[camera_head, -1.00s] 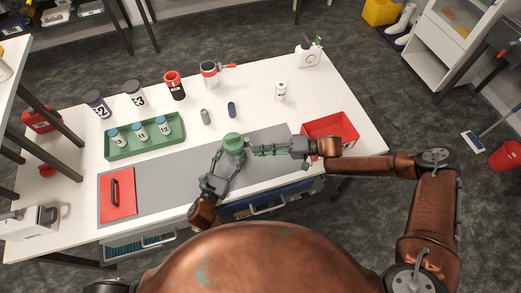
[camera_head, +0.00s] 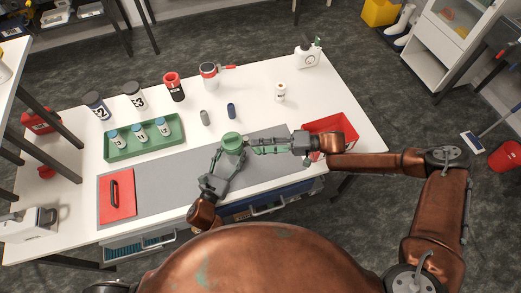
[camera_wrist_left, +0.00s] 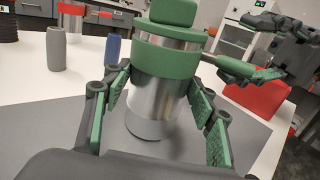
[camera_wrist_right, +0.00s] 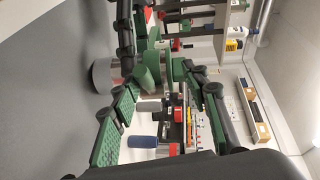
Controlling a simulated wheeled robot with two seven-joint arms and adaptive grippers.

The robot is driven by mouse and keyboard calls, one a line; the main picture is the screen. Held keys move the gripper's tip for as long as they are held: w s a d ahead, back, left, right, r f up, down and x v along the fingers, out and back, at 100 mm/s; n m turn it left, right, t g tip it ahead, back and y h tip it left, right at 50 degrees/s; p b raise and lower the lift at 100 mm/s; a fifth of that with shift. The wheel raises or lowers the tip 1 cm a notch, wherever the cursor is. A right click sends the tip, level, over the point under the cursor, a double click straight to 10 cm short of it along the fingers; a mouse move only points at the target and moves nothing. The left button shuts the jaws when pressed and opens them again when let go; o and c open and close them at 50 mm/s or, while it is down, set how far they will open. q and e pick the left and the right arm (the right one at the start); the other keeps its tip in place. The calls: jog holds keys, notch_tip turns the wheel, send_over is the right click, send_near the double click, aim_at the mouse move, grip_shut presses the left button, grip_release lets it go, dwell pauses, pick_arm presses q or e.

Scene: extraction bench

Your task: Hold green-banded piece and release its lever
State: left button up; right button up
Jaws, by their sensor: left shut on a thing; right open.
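The green-banded piece (camera_wrist_left: 165,80) is an upright metal cylinder with a green band and green cap, standing on the grey mat (camera_head: 165,183). In the head view its green top (camera_head: 232,141) shows. My left gripper (camera_head: 228,162) is shut on the piece, with its green-padded fingers on both sides of the body in the left wrist view. The green lever (camera_wrist_left: 232,67) sticks out from the band to the right. My right gripper (camera_head: 254,146) is open at the lever's side of the piece. In the right wrist view the lever (camera_wrist_right: 147,77) lies between its fingers; contact is unclear.
A red bin (camera_head: 345,127) stands under my right wrist. A grey cylinder (camera_head: 205,117) and a blue one (camera_head: 231,110) stand behind the piece. A green tray (camera_head: 176,148) with several vials and a red plate (camera_head: 117,196) lie to the left.

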notch_tip(320, 180, up, 7)
jog(key=shift+f, duration=0.2)
jog(key=shift+w+a, duration=0.1)
jog(key=shift+c, duration=0.6)
